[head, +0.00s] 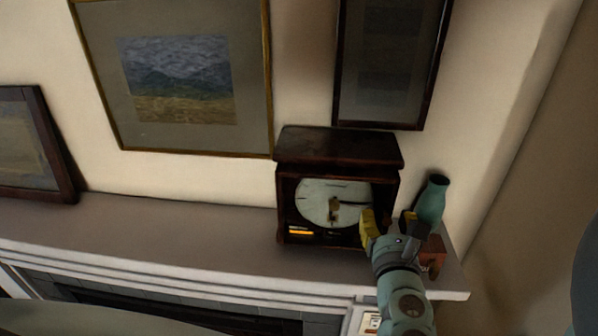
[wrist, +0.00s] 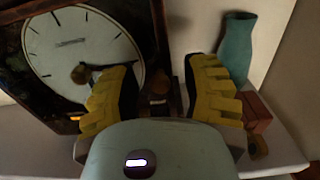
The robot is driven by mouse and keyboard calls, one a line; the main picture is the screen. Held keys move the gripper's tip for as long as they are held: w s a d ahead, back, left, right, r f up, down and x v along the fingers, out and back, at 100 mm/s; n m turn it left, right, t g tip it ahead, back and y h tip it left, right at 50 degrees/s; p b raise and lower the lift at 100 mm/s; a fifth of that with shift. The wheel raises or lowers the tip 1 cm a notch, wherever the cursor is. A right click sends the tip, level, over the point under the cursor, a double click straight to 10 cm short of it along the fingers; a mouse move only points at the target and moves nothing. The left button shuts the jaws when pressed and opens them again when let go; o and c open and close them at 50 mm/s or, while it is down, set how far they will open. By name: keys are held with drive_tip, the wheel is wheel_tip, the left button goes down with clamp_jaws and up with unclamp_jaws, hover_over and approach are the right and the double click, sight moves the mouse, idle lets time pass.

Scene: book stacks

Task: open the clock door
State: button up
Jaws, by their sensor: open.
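A dark wooden clock (head: 290,165) with a round pale face (head: 318,200) stands on the mantel shelf. Its dark case (wrist: 153,30) and white face (wrist: 70,45) fill the upper left of the wrist view. My gripper (head: 388,220) is at the clock's lower right front corner. Its yellow-padded fingers are spread wide in the wrist view (wrist: 160,88), with the right edge of the clock front between them. A small brown knob-like part shows between the fingers, and nothing is visibly gripped. I cannot tell whether the clock door stands ajar.
A teal vase (head: 433,199) and a small reddish-brown box (head: 434,252) stand right of the clock, close to my gripper. Framed pictures (head: 180,85) hang above. The mantel shelf (head: 170,222) is clear left of the clock, and its right end is close by.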

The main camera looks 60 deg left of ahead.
drive_tip(key=shift+o, duration=0.4)
clamp_jaws()
